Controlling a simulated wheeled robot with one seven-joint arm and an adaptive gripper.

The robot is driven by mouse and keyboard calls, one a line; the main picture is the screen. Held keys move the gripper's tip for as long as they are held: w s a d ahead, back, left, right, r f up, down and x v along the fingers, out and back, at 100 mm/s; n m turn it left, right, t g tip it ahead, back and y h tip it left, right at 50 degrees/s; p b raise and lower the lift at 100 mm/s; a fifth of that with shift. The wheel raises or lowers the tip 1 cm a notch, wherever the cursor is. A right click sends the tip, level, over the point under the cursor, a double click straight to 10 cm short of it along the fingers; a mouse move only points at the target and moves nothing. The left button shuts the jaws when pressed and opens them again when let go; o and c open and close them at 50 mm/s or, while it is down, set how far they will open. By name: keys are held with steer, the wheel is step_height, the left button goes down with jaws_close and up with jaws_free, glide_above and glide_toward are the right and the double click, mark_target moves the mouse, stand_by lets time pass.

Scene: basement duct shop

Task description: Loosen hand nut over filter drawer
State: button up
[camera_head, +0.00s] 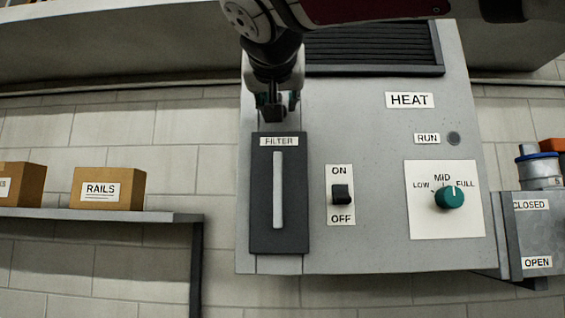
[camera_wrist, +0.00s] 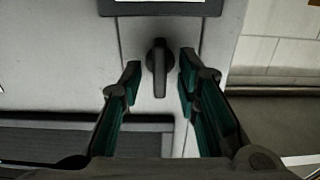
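The hand nut (camera_wrist: 158,62) is a dark, elongated knob on the grey panel, just beyond the filter drawer's edge in the wrist view. My gripper (camera_wrist: 160,66) is open, with one green-padded finger on each side of the nut and a visible gap to both. In the head view my gripper (camera_head: 276,106) is directly above the filter drawer (camera_head: 294,200), over the nut's place, and largely hides it. The drawer is a dark front with a light vertical handle (camera_head: 278,190) and a FILTER label; its edge also shows in the wrist view (camera_wrist: 160,8).
Right of the drawer are an ON/OFF switch (camera_head: 341,194) and a teal dial (camera_head: 449,196). A dark louvred grille (camera_head: 372,46) is above. A shelf (camera_head: 100,215) with boxes is left; a grey box labelled CLOSED and OPEN (camera_head: 540,235) is right.

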jaws_close()
steer(key=shift+n, duration=0.4)
steer(key=n+p, duration=0.1)
steer(key=n, duration=0.1)
steer(key=shift+s+n, duration=0.1)
steer(key=shift+n, duration=0.3)
steer(key=n+p, duration=0.1)
steer(key=n, duration=0.2)
steer(key=shift+a+n, duration=0.15)
steer(key=shift+n, duration=0.25)
steer(key=n+p, duration=0.2)
steer(key=n, duration=0.4)
steer(key=shift+f, duration=0.1)
steer(key=n+p, duration=0.2)
steer(key=n, duration=0.2)
steer(key=shift+a+f, duration=0.15)
steer(key=shift+n, duration=0.4)
